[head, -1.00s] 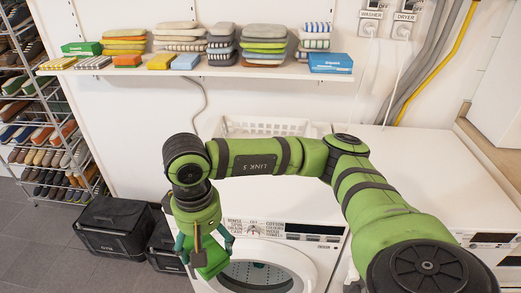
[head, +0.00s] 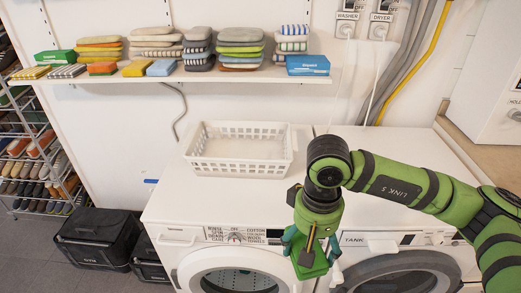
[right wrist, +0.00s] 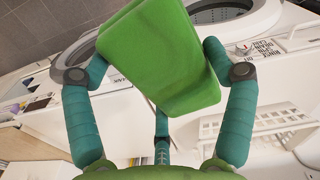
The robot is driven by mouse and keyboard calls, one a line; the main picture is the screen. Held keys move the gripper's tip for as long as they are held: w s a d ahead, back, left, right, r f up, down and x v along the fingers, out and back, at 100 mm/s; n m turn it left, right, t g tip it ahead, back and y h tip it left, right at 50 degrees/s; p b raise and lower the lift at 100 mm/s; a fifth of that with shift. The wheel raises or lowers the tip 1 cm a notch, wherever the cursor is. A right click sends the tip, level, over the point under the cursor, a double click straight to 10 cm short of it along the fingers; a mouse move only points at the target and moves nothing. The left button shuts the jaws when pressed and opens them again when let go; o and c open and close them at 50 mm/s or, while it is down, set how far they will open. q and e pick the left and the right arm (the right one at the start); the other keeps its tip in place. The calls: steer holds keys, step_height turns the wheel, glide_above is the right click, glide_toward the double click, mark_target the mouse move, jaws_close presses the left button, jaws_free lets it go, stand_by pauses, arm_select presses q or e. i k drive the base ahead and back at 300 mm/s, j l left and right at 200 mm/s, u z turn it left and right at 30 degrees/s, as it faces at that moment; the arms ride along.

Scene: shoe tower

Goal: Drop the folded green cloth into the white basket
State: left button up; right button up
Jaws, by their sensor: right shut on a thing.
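The folded green cloth (right wrist: 160,60) is gripped between the teal fingers of my right gripper (right wrist: 158,75) in the right wrist view. In the head view the cloth (head: 312,266) hangs below my right gripper (head: 309,250), in front of the machines' front edge. The white basket (head: 240,167) stands on top of the left machine, behind and left of my gripper, and looks empty. Part of the basket (right wrist: 240,130) also shows at the right of the wrist view. My left gripper is not in view.
A wall shelf (head: 200,76) with stacked folded cloths and small boxes runs above the basket. A washer (head: 235,270) and a second machine (head: 400,265) stand side by side. Black bags (head: 95,240) and a shoe rack (head: 30,165) are at left. The right machine's top is clear.

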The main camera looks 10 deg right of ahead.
mark_target(246, 154)
steer(key=z, duration=0.2)
steer(key=i+j+u, duration=0.1)
steer(key=i+j, duration=0.3)
steer(key=i, duration=0.15)
steer(key=i+j+u, duration=0.1)
steer(key=i+j, duration=0.25)
steer(key=i, duration=0.25)
